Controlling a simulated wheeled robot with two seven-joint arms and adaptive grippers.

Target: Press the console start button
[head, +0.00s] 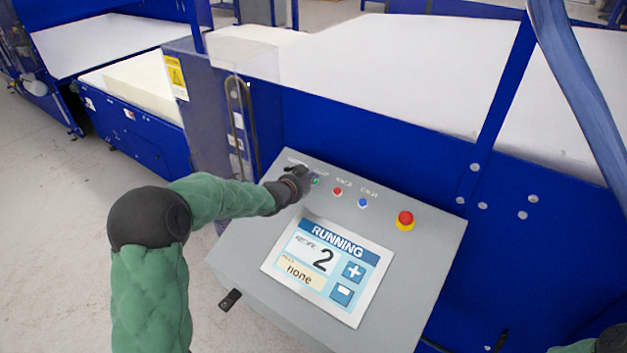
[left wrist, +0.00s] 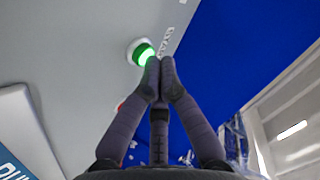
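The console (head: 238,239) is a grey sloped box with a row of buttons along its top. The green start button (head: 315,181) is lit; in the left wrist view the glowing button (left wrist: 143,53) sits just beyond my fingertips. My left gripper (head: 302,175) is at the button, its fingers together and empty; it also shows in the left wrist view (left wrist: 160,72). I cannot tell whether the tips touch the button. The console screen (head: 325,268) reads RUNNING, recipe 2, and "none". My right gripper is not in view; only a piece of the arm shows at the lower right.
A red button (head: 338,191), a blue button (head: 363,203) and a red emergency stop (head: 405,219) on a yellow base sit to the right on the console. Behind stands the blue machine frame (head: 400,130) with white foam slabs (head: 420,70). A clear guard panel is at the left.

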